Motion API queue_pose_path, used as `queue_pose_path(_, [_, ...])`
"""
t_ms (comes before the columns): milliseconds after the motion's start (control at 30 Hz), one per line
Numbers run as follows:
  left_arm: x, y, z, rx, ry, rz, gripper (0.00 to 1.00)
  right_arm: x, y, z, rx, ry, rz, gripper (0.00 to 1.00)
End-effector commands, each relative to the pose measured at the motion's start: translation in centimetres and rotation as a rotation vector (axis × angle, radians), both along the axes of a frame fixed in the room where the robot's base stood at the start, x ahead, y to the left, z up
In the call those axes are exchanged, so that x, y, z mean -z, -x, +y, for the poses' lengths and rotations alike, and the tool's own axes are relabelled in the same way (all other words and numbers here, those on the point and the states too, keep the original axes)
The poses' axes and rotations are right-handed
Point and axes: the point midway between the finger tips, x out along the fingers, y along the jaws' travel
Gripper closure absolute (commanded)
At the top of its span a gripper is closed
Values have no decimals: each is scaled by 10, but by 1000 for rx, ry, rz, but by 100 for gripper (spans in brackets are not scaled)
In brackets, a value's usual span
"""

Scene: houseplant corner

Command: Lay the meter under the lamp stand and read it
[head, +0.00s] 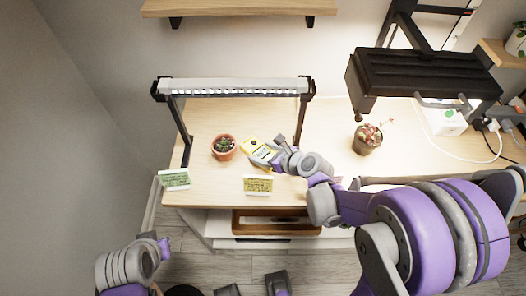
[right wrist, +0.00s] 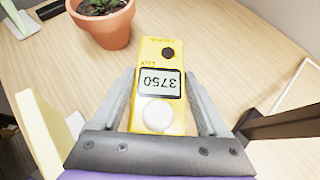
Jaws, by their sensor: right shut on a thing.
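The yellow meter (head: 259,152) is held in my right gripper (head: 278,150), in front of the white bar lamp on its black stand (head: 233,86). In the right wrist view the meter (right wrist: 168,60) lies between both fingers, with a white round sensor dome and a dark knob. Its display (right wrist: 160,83) appears upside down and reads 3750. I cannot tell whether the meter touches the table. My left arm shows at the lower left of the head view; its fingertips cannot be made out.
A potted plant (head: 223,150) stands left of the meter. A green card (head: 174,179) and a yellow card (head: 258,184) stand at the table's front edge. A second pot (head: 367,140) stands right, below a black lamp (head: 420,75).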

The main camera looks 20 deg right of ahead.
Motion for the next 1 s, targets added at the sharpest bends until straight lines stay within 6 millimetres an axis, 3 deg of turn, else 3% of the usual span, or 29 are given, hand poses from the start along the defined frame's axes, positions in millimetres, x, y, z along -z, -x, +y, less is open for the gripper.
queue_pose_path(33, [2,0,0,0,0,1,100,2,0,0,0,0,0,98])
queue_pose_path(67, [1,0,0,0,0,0,100,1,0,0,0,0,0,20])
queue_pose_path(167, [1,0,0,0,0,0,100,1,0,0,0,0,0,2])
queue_pose_path(567, [-1,0,0,0,0,0,100,-6,8,-5,1,0,1,0])
queue_pose_path(1000, [-15,-3,0,0,0,-6,100,-50,63,-36,4,0,-1,0])
